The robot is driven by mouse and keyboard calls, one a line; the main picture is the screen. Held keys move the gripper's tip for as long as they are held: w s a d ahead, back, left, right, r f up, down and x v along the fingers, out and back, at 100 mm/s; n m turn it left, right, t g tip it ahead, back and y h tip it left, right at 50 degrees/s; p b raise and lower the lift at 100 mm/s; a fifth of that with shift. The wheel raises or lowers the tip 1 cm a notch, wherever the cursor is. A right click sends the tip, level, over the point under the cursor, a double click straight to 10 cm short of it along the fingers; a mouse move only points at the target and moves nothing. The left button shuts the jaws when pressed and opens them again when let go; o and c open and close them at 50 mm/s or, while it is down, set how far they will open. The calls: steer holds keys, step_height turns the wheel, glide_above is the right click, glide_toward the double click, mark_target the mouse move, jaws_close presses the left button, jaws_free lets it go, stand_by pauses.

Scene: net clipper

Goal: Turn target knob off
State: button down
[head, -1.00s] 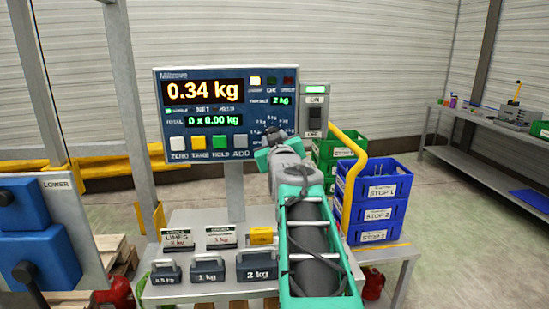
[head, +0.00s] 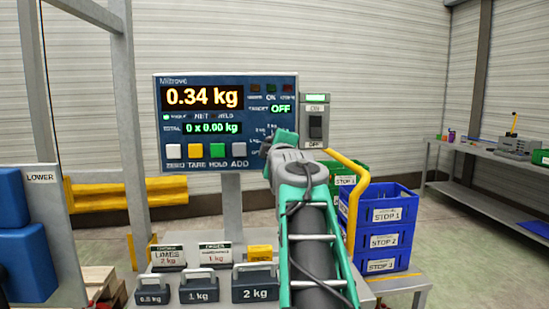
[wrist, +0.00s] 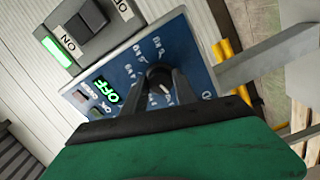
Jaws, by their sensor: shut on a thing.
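The weighing panel (head: 203,149) stands upright ahead of me and reads 0.34 kg. Its target display (head: 281,107) reads OFF in green, and the same OFF shows in the wrist view (wrist: 109,94). The target knob (wrist: 159,77) is a small black dial with a white mark, ringed by printed numbers. My gripper (wrist: 166,82) has its two dark fingers shut on the knob, one on each side. In the head view my arm and gripper hide the knob.
A power switch box (head: 316,121) with ON and OFF labels is right beside the panel. Lower down are several weights, such as the 2 kg one (head: 255,283). Blue crates (head: 390,240) and a yellow rail (head: 350,200) stand at right.

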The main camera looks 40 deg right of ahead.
steer(key=shift+s+r+n+b, duration=0.1)
steer(key=shift+r+n+b, duration=0.1)
steer(key=shift+n+b, duration=0.5)
steer(key=shift+r+n+b, duration=0.15)
steer(key=shift+n+b, duration=0.1)
steer(key=shift+n, duration=0.75)
steer(key=shift+r, duration=0.1)
steer(key=c, duration=1.3)
jaws_free()
steer(key=shift+o, duration=1.7)
steer(key=shift+d+f, duration=0.1)
steer(key=shift+f, duration=0.2)
steer(key=v, duration=0.7)
steer(key=shift+s+a+b, duration=0.2)
steer(key=shift+a+b, duration=0.1)
steer(key=shift+b, duration=0.1)
steer(key=shift+r, duration=0.1)
